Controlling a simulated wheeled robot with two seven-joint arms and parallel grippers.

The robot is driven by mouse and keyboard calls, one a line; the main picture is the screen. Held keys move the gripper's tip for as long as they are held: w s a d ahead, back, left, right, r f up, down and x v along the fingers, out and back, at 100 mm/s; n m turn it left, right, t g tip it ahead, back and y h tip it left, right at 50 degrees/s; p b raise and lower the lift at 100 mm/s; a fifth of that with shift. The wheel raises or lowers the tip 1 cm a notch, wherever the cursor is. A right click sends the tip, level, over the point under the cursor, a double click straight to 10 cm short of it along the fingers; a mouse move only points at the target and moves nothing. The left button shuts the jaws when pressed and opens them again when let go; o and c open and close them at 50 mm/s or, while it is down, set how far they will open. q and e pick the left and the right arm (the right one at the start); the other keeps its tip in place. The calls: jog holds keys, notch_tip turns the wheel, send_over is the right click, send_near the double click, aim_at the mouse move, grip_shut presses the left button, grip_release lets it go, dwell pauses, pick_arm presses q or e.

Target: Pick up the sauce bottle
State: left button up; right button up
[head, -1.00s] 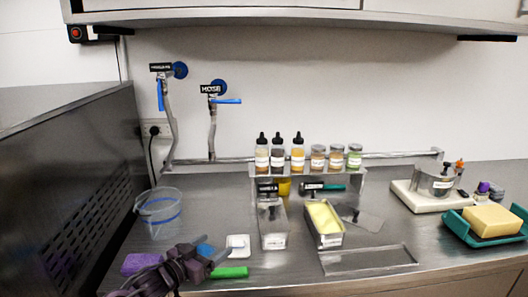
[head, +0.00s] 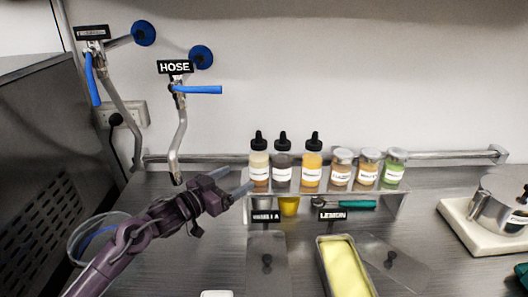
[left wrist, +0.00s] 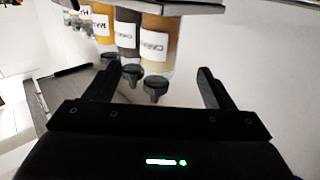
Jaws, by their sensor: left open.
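Three sauce bottles with black pointed caps stand upright in a row on a raised shelf: a tan one (head: 259,165), a dark one (head: 282,166) and an orange one (head: 312,165). My left gripper (head: 238,181) is open and empty, its fingers reaching towards the tan bottle from the left, low near the shelf's left end. In the left wrist view, the bottles appear inverted; the tan bottle (left wrist: 158,38) and dark bottle (left wrist: 127,35) lie beyond and between the open fingers (left wrist: 156,78). I cannot tell whether a finger touches a bottle. My right gripper is not in view.
Several lidded jars (head: 368,170) share the shelf (head: 400,203), right of the bottles. A yellow cup (head: 289,206) and a green-handled tool (head: 355,204) sit beneath it. A yellow-filled pan (head: 343,265) is in front. The hose tap (head: 178,125) rises behind my left arm.

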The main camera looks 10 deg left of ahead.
aim_at(252, 169)
pick_arm(q)
jog(key=shift+r+p+x, duration=0.15)
jog(key=shift+p+x, duration=0.05)
jog(key=shift+x, duration=0.4)
jog(key=shift+r+p+x, duration=0.15)
jog(key=shift+p+x, duration=0.05)
jog(key=shift+x, duration=0.45)
jog(key=shift+w+d+r, duration=0.1)
jog(key=shift+w+d, duration=0.1)
jog(key=shift+d, duration=0.05)
jog(key=p+x, duration=0.2)
jog(key=x, duration=0.1)
jog(key=shift+w+d+f, duration=0.1)
jog(key=shift+w+f, duration=0.1)
jog(key=shift+w, duration=0.1)
jog(key=shift+w+d+f, duration=0.15)
jog(key=shift+w+d, duration=0.15)
jog(key=shift+w, duration=0.15)
jog(key=c, duration=1.1)
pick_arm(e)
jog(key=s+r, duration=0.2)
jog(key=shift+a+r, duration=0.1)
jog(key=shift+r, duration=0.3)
pick_arm(q)
jog(key=shift+o, duration=0.2)
